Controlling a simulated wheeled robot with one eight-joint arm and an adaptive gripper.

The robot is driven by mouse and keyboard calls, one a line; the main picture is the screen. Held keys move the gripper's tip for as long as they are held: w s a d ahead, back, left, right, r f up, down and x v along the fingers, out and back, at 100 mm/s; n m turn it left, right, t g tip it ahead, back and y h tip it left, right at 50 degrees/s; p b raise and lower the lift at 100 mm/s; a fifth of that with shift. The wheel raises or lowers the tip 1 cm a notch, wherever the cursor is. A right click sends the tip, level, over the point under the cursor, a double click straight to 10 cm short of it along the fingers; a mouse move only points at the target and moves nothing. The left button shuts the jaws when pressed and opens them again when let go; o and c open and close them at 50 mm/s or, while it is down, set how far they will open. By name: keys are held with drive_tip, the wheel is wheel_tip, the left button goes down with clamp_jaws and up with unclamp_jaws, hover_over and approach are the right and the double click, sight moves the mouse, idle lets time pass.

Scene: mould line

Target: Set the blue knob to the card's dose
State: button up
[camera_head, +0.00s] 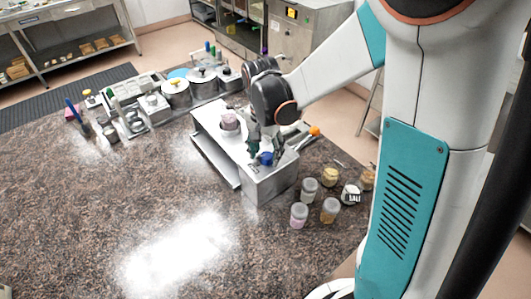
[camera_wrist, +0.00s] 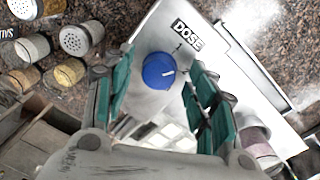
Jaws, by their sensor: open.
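The blue knob (camera_wrist: 158,70) sits on a metal panel marked DOSE (camera_wrist: 187,35), with a white pointer line on its face pointing right in the wrist view. One numeral, seemingly a 1, shows by the knob; other marks are hidden. In the head view the knob (camera_head: 265,158) is on the front block of a white and grey machine (camera_head: 268,182). My gripper (camera_wrist: 155,82) is open, its teal fingers on either side of the knob, with gaps visible. In the head view my gripper (camera_head: 262,142) is above the knob. I cannot make out a dose card.
Several jars (camera_head: 300,214) stand right of the machine. A pink-filled jar (camera_head: 230,120) sits on the machine's top. An orange-tipped tool (camera_head: 314,131) lies behind. Pots (camera_head: 176,92) and trays stand back left. The front-left counter (camera_head: 90,220) is clear.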

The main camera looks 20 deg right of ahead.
drive_tip(key=shift+f, duration=0.3)
drive_tip(key=c, duration=1)
drive_tip(key=shift+c, duration=0.2)
drive_tip(key=shift+s+n+b, duration=0.1)
drive_tip(key=shift+n+b, duration=0.55)
drive_tip(key=shift+n, duration=2.25)
